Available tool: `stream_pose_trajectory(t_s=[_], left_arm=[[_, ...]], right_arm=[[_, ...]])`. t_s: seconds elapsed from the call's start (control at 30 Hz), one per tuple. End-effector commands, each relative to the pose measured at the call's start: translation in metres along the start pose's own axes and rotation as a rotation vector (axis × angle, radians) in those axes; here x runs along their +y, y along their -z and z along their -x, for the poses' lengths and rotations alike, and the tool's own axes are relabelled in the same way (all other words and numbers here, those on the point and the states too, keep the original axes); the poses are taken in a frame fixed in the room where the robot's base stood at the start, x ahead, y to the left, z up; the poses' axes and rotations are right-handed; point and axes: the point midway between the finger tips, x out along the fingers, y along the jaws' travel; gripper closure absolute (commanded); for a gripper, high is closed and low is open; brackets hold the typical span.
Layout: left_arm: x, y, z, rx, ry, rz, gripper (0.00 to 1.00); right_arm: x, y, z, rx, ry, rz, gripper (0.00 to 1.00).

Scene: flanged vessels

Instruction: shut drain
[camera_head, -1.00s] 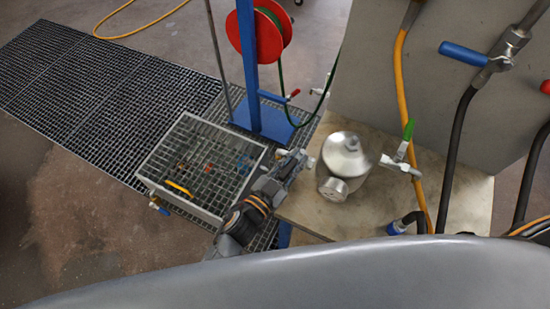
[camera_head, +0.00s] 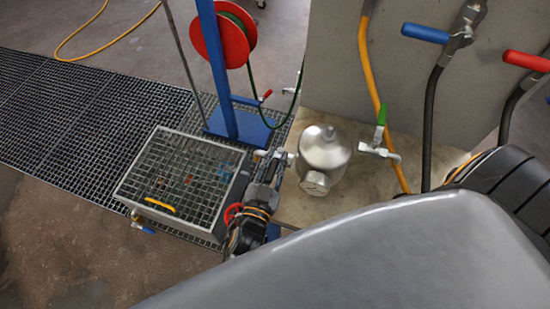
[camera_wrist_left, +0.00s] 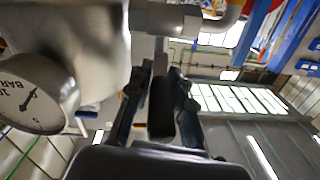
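A silver vessel (camera_head: 324,150) stands on a tan bench. A metal fitting (camera_head: 289,157) sticks out on its left side. My left gripper (camera_head: 268,160) is at that fitting, coming up from below left; its fingertips are small and partly hidden. In the left wrist view, a dark bar-shaped handle (camera_wrist_left: 161,108) lies between my left gripper's two fingers (camera_wrist_left: 160,82). Gaps show beside the bar lower down; whether the tips touch it is unclear. A pressure gauge (camera_wrist_left: 32,93) is close on the left. A green-handled valve (camera_head: 380,138) is right of the vessel. My right gripper is not in view.
A grated basin (camera_head: 122,190) with a blue-handled tap (camera_head: 141,228) stands on floor grating at left. A blue post (camera_head: 215,65) carries a red reel (camera_head: 236,40). A grey panel and hoses with blue and red levers (camera_head: 424,33) border the right.

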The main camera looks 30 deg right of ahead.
Motion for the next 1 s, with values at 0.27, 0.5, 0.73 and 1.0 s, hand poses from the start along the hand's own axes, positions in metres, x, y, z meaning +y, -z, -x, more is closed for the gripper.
stream_pose_trajectory(t_s=[0.27, 0.5, 0.73, 1.0], left_arm=[[0.000, 0.000, 0.000, 0.001, 0.000, 0.002, 0.58], [0.000, -0.001, 0.011, -0.001, -0.001, 0.001, 0.58], [0.001, -0.002, 0.057, -0.004, -0.002, 0.002, 0.58], [0.000, -0.001, 0.106, -0.002, 0.000, 0.002, 0.58]], right_arm=[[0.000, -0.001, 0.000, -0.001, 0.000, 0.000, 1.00], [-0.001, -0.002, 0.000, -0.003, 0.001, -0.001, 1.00], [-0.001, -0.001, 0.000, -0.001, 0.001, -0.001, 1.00], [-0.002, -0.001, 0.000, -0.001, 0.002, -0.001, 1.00]])
